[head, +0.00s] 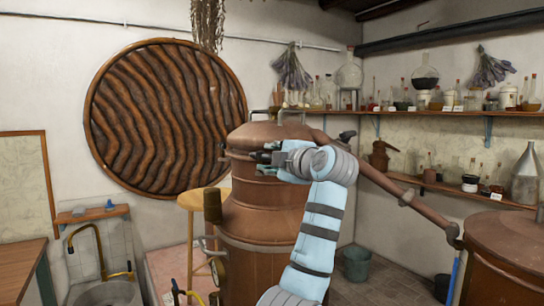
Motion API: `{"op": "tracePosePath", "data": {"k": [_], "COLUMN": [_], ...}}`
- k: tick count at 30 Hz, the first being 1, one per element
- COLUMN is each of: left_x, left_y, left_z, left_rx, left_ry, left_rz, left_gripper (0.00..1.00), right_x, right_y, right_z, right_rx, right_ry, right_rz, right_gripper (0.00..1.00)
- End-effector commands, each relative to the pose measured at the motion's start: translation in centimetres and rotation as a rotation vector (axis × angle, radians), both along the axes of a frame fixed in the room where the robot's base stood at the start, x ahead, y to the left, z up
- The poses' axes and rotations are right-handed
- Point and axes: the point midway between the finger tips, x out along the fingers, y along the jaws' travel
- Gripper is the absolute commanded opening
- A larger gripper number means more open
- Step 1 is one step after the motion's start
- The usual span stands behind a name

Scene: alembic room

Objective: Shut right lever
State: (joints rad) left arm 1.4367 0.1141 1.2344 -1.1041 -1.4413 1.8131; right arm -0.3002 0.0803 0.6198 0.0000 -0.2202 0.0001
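A large copper still (262,222) with a domed lid (262,130) stands in the middle of the head view. A small dark handle-like part (347,135) shows at the lid's right side. I cannot make out the right lever clearly; my gripper and forearm cover part of the still's front.
A copper pipe (385,183) slopes from the lid to a copper vessel (510,240) at right. A wooden stool (190,202) and a sink (105,292) stand to the left. A bucket (357,263) stands on the floor behind my forearm. Shelves with bottles (450,110) line the right wall.

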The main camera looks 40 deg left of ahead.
Motion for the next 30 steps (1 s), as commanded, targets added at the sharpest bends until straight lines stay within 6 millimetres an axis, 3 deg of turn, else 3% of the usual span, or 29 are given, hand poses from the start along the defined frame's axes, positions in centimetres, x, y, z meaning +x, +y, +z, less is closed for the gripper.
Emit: {"op": "tracePosePath", "data": {"k": [3,9,20,30], "left_x": [0.0,0.0,-0.2,-0.9], "left_y": [0.0,0.0,0.0,0.1], "left_z": [-0.1,0.0,-0.2,-0.6], "left_rx": [0.000,0.000,-0.001,0.003], "left_ry": [0.000,0.000,-0.002,-0.007], "left_rz": [0.000,0.000,-0.022,-0.196], "left_gripper": [0.31,0.00,0.00,0.00], "right_x": [0.0,0.0,0.0,0.0], "right_y": [0.0,0.0,0.1,0.1], "right_z": [-0.1,-0.1,-0.7,-4.5], "right_rx": [0.000,0.000,0.001,0.001], "right_ry": [0.000,0.000,-0.001,0.000], "right_rz": [0.000,0.000,0.000,0.000], "right_gripper": [0.40,0.40,0.40,0.40]}}
